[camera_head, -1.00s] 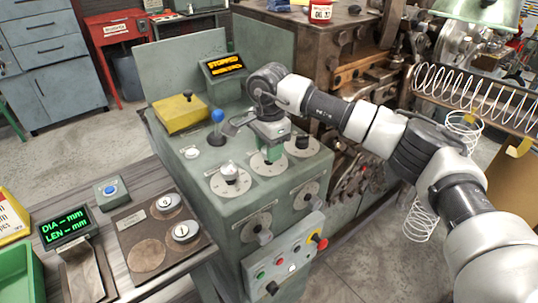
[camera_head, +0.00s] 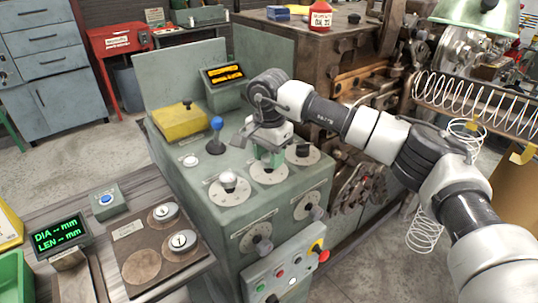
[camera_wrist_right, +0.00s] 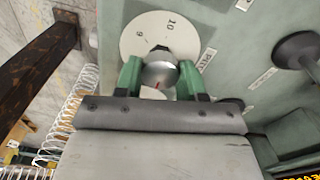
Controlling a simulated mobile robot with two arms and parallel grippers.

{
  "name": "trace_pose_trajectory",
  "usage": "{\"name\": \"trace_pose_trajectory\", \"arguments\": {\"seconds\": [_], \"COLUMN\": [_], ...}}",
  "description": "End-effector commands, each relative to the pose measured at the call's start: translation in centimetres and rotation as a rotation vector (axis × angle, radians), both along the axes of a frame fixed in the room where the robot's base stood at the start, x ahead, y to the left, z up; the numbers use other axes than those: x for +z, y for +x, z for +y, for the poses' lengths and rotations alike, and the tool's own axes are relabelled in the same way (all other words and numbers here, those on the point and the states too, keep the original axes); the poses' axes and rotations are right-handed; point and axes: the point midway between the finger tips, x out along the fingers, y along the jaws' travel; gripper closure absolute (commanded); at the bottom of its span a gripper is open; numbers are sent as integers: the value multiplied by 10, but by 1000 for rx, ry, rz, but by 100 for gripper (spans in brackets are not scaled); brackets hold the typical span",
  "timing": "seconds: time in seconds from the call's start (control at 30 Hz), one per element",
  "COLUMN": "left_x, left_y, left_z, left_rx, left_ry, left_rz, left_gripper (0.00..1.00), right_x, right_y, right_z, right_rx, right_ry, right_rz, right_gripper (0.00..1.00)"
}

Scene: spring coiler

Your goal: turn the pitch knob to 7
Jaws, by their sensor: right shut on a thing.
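The pitch knob (camera_wrist_right: 160,72) is a silver round knob with a small red mark, in the right wrist view. It sits on a pale round dial (camera_wrist_right: 133,38); a 10 shows on the dial's far side, and most other numbers are hidden. A "PITCH" label (camera_wrist_right: 207,62) lies beside the dial. My right gripper (camera_wrist_right: 160,76) is shut on the knob, with one green finger on each side. In the head view my right gripper (camera_head: 268,158) is over the middle dial (camera_head: 268,174) of the panel's top row and hides the knob. My left gripper is out of view.
Close neighbours are a left knob (camera_head: 228,180), a right dark knob (camera_head: 303,151) and a blue-topped lever (camera_head: 216,124). A lit display (camera_head: 225,74) stands behind. Below are more dials and a button box (camera_head: 286,272). Springs (camera_head: 475,100) are at the right.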

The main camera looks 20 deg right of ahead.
Motion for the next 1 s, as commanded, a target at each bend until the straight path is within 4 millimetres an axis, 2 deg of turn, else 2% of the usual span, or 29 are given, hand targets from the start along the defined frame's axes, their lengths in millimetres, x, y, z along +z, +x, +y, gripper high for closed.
{"name": "trace_pose_trajectory", "arguments": {"seconds": [0.07, 0.1, 0.23, 0.57, 0.67, 1.0], "left_x": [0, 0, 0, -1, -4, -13], "left_y": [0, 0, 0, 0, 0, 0], "left_z": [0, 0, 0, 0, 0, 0], "left_rx": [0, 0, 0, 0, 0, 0], "left_ry": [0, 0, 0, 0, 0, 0], "left_rz": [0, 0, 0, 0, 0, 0], "left_gripper": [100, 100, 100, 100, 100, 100], "right_x": [2, 2, 1, 4, 15, 82], "right_y": [1, 1, 0, 0, 1, 1], "right_z": [0, 0, 0, 0, 0, 1], "right_rx": [1, 1, 1, 0, -1, 0], "right_ry": [1, 1, 1, -1, 1, 1], "right_rz": [-4, -4, -3, -3, -7, -5], "right_gripper": [84, 54, 35, 35, 35, 35]}}
